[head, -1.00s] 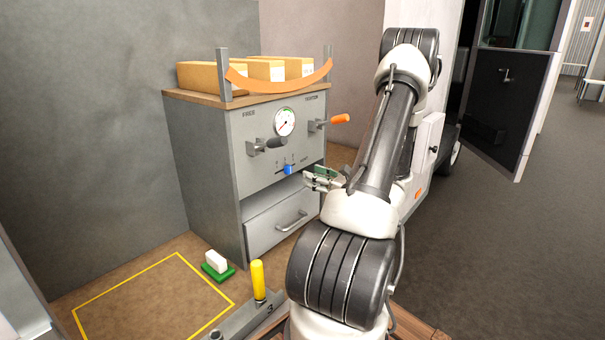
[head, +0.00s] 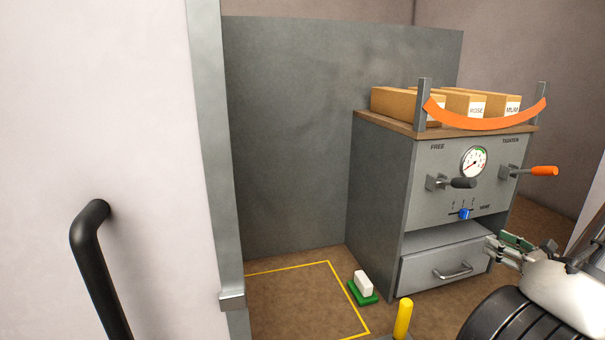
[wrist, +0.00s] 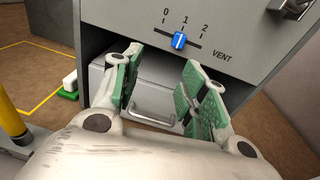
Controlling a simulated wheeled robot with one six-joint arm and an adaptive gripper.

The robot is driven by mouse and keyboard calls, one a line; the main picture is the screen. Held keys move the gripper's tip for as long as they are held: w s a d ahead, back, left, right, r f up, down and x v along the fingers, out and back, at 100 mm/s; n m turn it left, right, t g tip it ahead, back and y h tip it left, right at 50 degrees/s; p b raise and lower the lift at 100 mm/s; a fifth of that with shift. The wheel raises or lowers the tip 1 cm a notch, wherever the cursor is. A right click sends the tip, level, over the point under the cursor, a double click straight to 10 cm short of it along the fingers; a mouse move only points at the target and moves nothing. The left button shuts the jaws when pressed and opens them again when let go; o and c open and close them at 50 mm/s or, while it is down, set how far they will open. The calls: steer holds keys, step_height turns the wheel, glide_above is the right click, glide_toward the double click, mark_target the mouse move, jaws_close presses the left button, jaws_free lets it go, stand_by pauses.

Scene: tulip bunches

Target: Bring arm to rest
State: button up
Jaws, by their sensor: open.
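My gripper (wrist: 157,88) is open and empty, with green pads on both fingers. In the wrist view its fingers point at the front of the grey cabinet (wrist: 235,25), below the blue vent knob (wrist: 179,40) and in front of the drawer handle (wrist: 152,116). In the head view my gripper (head: 507,246) shows at the lower right, in front of the cabinet (head: 380,200). Most of my arm is outside that view. The blue knob (head: 464,213) points near the mark 1.
Cardboard boxes (head: 395,102) stand on the cabinet behind an orange curved strip (head: 490,120). Black (head: 462,183) and orange (head: 543,171) levers stick out. A green-and-white block (head: 363,285) sits beside a yellow-outlined floor area (head: 300,300). A yellow post (head: 403,318) stands nearby. A white door panel (head: 150,120) fills the left.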

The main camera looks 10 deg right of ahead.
steer(key=s+a+r+n+g+y, duration=0.2)
steer(key=s+a+n+g+y, duration=0.3)
steer(key=s+a+n+g, duration=1)
steer(key=a+r+n+t+h, duration=0.1)
steer(key=a+r+n+h, duration=0.3)
steer(key=r+n, duration=0.4)
steer(key=a+r+n+t+h, duration=0.1)
steer(key=a+r+n+h, duration=0.3)
steer(key=r+n, duration=0.5)
steer(key=shift+w+a+r+n+t+h, duration=0.3)
steer(key=shift+w+a+n+t, duration=0.1)
steer(key=shift+a+n, duration=0.2)
